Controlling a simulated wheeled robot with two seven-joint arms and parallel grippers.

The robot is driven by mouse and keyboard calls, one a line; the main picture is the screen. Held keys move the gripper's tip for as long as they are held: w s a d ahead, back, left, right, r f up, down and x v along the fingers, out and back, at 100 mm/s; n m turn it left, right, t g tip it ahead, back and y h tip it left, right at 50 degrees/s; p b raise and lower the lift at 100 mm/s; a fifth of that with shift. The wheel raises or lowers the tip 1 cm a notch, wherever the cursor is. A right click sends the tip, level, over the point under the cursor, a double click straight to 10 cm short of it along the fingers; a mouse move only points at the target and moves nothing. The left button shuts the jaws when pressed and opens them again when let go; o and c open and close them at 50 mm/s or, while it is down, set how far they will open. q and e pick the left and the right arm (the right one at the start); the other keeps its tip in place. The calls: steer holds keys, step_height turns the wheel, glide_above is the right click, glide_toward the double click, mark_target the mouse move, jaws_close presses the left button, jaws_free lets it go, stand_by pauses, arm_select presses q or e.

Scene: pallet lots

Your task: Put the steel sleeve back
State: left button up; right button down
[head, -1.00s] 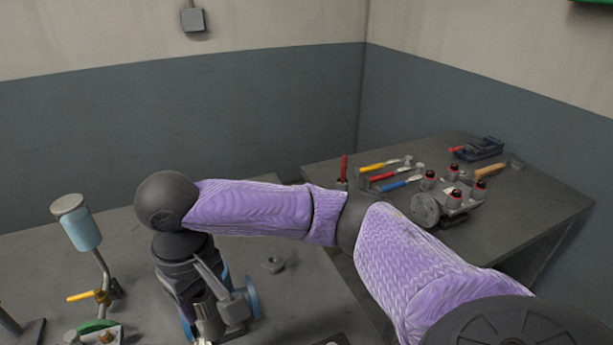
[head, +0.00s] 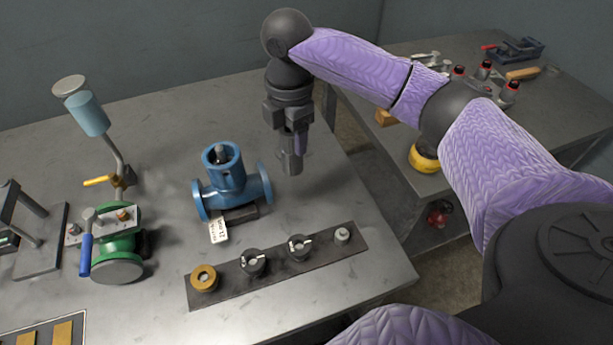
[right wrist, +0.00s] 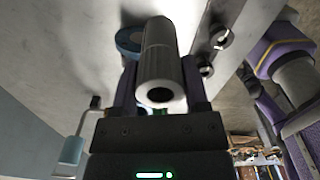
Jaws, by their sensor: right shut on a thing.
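My right gripper (head: 291,135) is shut on the steel sleeve (head: 290,163), a grey cylinder held roughly upright, apparently above the bench to the right of the blue valve body (head: 232,190). In the right wrist view the sleeve (right wrist: 160,65) sits between the fingers, its open bore facing the camera. The blue valve body has side flanges and an upright neck with a dark-and-grey part in its top. A white tag (head: 218,229) lies in front of it. My left gripper is not in view.
A dark strip (head: 225,293) at the front of the bench carries a brass ring (head: 204,278), two black round parts and a small grey part (head: 342,235). A green valve (head: 118,255) stands left, with an oiler (head: 88,115) behind. A second bench (head: 420,60) stands right, across a gap.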

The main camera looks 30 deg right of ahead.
steer(key=d+f+n+b, duration=0.1)
steer(key=f+n, duration=0.1)
steer(key=f, duration=0.1)
steer(key=w+d+f+n+b, duration=0.1)
steer(key=f+n, duration=0.1)
steer(key=f, duration=0.2)
steer(key=d+f+n+b, duration=0.1)
steer(key=f+n, duration=0.1)
steer(key=f, duration=0.2)
steer(key=shift+w, duration=0.15)
steer(key=shift+c, duration=0.4)
jaws_free()
steer(key=shift+f, duration=0.1)
